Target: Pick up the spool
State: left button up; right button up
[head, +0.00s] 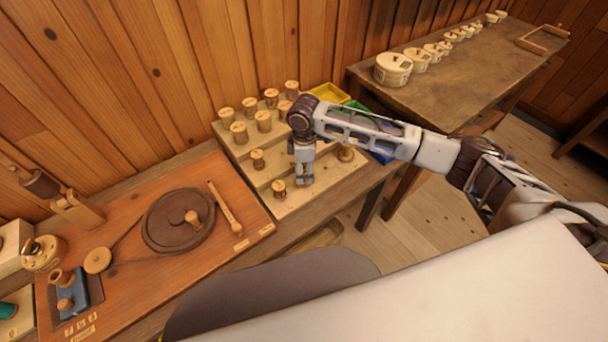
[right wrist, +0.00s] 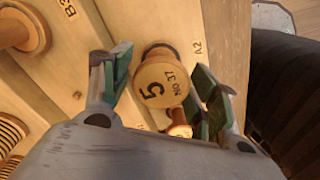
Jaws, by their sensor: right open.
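My right gripper (head: 303,182) points down over the stepped wooden rack (head: 328,178) in the head view. In the right wrist view the gripper (right wrist: 160,78) is open, with its green-padded fingers on either side of a spool (right wrist: 155,88). In the head view I cannot tell which spool lies between the fingers. My left gripper is not in view.
More spools stand on the rack, such as one at its front (head: 279,189) and one at its right (head: 345,153). A yellow bin (head: 331,93) is behind. A wooden board with a dark disc (head: 165,222) lies left. A table with white tubs (head: 393,68) stands back right.

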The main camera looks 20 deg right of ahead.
aim_at(304, 170)
jog(key=shift+f, duration=1.75)
jog(key=c, duration=0.8)
jog(key=shift+r, duration=0.1)
jog(key=shift+r, duration=4.9)
jog(key=shift+m, duration=0.3)
